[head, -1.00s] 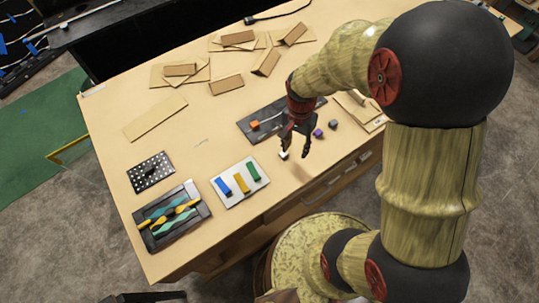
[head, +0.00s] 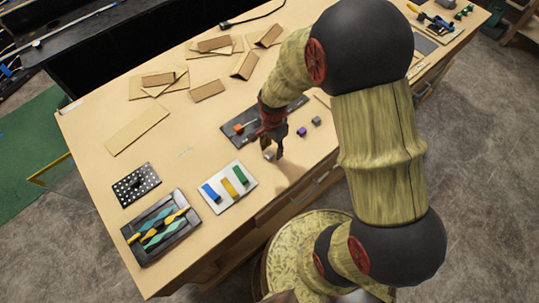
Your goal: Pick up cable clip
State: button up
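A small pale grey piece (head: 269,155), which may be the cable clip, is at the front edge area of the wooden table (head: 105,170). It is too small to make out its shape. My gripper (head: 273,155) points down right at this piece, with fingers beside or around it and partly overlapping it. I cannot tell whether the fingers touch it. A small purple block (head: 301,132) and a small grey block (head: 316,121) lie to the right of my gripper. A dark panel (head: 235,141) with an orange block (head: 239,128) lies behind my gripper, partly hidden by it.
A white tray (head: 236,203) holds blue, yellow and green blocks. A dark tray (head: 182,234) holds teal and yellow tools. A perforated black plate (head: 135,183) and several cardboard pieces (head: 138,130) lie further left and back. The table's middle left is clear.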

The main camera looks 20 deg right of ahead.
jog(key=shift+f, duration=0.6)
jog(key=shift+c, duration=0.7)
jog(key=c, duration=0.7)
jog(key=shift+r, duration=0.1)
